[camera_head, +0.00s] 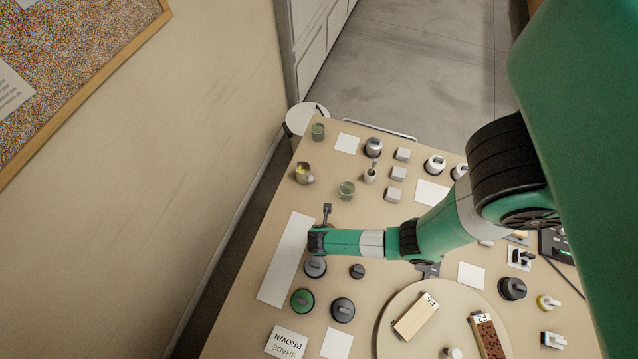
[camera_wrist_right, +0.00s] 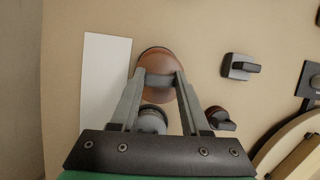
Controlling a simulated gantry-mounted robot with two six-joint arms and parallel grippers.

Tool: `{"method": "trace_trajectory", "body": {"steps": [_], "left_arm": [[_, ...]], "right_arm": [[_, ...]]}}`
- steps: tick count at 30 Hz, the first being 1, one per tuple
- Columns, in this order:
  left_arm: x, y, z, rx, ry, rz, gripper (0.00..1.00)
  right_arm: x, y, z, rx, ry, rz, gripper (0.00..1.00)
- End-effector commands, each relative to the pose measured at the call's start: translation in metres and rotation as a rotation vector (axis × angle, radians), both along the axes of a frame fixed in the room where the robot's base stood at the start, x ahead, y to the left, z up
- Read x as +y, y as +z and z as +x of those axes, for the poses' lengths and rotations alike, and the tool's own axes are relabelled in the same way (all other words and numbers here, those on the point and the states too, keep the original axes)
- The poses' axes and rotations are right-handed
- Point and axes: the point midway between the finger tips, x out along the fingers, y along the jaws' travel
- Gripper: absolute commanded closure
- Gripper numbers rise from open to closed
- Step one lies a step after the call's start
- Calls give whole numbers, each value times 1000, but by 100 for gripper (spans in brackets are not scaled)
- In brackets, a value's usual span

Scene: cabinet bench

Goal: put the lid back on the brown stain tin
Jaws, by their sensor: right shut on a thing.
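In the right wrist view a round brown lid (camera_wrist_right: 152,89) with a grey bar handle shows beyond my fingers. My right gripper (camera_wrist_right: 160,80) is shut on that handle. A thin dark rim shows at the lid's far edge; I cannot tell whether the tin is right beneath it or whether the lid is raised. In the head view my right wrist (camera_head: 318,240) is over the bench beside the white strip and hides the lid. No open brown stain tin can be made out. My left gripper is not in view.
A grey-topped round lid (camera_head: 315,267), a green one (camera_head: 303,300) and a black one (camera_head: 343,310) lie close by. A card reading SHADE BROWN (camera_head: 286,342) is at the front. A round board (camera_head: 390,335) with wood samples is to the right. The white strip (camera_head: 288,262) is bare.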

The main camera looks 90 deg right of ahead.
Motion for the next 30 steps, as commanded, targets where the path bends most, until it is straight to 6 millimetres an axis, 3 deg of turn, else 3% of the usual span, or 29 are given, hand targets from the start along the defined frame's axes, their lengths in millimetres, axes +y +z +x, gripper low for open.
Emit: {"method": "trace_trajectory", "body": {"steps": [1, 3, 11, 30], "left_arm": [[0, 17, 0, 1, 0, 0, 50], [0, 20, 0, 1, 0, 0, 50], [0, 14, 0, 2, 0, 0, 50], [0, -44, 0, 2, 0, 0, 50]], "right_arm": [[-7, 16, -2, -1, -36, 0, 100], [-13, 22, 1, -3, -65, -1, 100], [-16, 17, 0, 0, -76, 0, 100], [-15, -40, 0, 0, -75, 0, 100]]}}
